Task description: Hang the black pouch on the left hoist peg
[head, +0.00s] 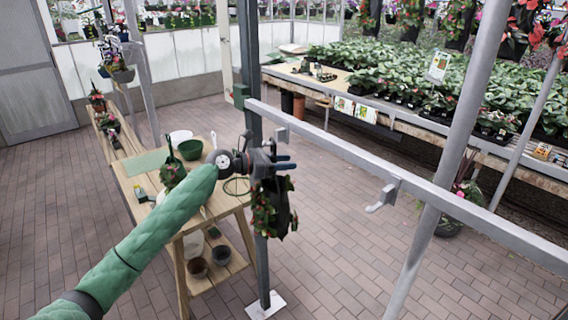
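The black pouch (282,206) hangs upright below my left gripper (284,162), with green leaves and red flowers spilling from it. The gripper appears shut on the top of the pouch; its fingers partly hide the grip. My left arm comes in from the lower left in a green sleeve. The left hoist peg (281,134) is a grey hook on the slanting grey rail, just above and behind the gripper in the picture. The pouch is below the peg; the gap in depth is hard to tell. The right peg (383,196) is empty. My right gripper is not in view.
A wooden potting table (222,202) with pots stands behind my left arm. A dark post (259,268) and a grey pole (452,150) flank the rail (330,146). A plant bench (400,122) stands behind. The brick floor between is clear.

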